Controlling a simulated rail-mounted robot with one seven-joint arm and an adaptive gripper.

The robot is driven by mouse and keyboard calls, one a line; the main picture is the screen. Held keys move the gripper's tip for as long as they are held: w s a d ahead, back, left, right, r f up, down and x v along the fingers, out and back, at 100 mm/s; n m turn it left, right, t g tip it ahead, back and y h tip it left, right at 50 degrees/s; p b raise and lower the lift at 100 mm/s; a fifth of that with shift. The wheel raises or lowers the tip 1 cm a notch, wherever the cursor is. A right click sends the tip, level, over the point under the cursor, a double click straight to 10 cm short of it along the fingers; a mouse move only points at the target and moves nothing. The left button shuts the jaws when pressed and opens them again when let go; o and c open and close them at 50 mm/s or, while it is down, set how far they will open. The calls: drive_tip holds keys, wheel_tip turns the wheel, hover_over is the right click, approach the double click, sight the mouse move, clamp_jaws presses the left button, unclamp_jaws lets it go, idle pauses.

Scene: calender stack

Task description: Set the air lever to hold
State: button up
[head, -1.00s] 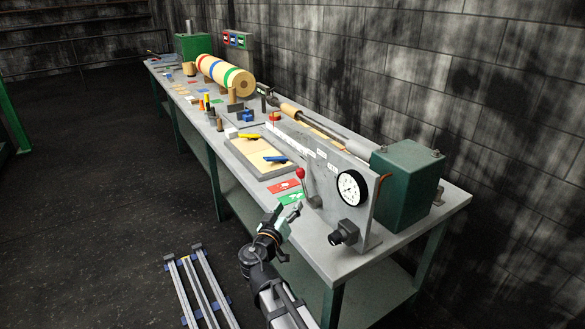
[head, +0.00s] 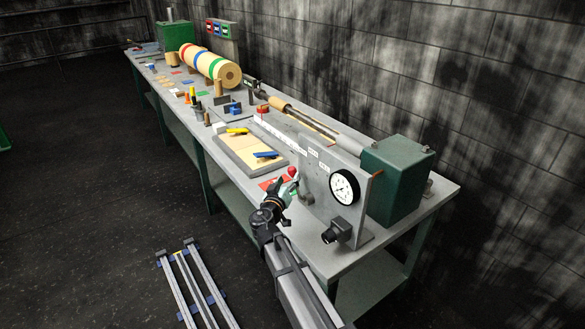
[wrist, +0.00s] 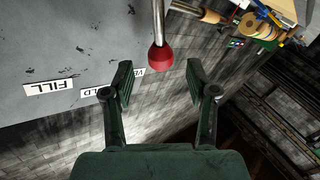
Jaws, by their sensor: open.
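The air lever is a metal rod (wrist: 158,20) with a red ball knob (wrist: 161,58). The knob also shows in the head view (head: 292,171), at the left edge of the grey panel (head: 318,190). In the wrist view the panel carries a FILL label (wrist: 48,87), a partly hidden HOLD label (wrist: 98,93) and a VENT label (wrist: 139,72) mostly behind a finger. The knob appears nearest the VENT label. My gripper (wrist: 160,80) is open, with the knob centred just beyond its fingertips. I see no contact. In the head view my gripper (head: 286,194) is just below the knob.
A round dial (head: 344,187) and a dark fitting (head: 337,231) sit on the panel, right of my gripper. A green box (head: 395,180) stands behind it. A tray (head: 240,160) with blue and yellow handles lies to the left on the bench.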

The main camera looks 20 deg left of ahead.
sight(291, 175)
drive_tip(key=shift+w+a+p, duration=0.15)
drive_tip(key=shift+w+p, duration=0.7)
drive_tip(key=shift+w, duration=1.85)
clamp_jaws()
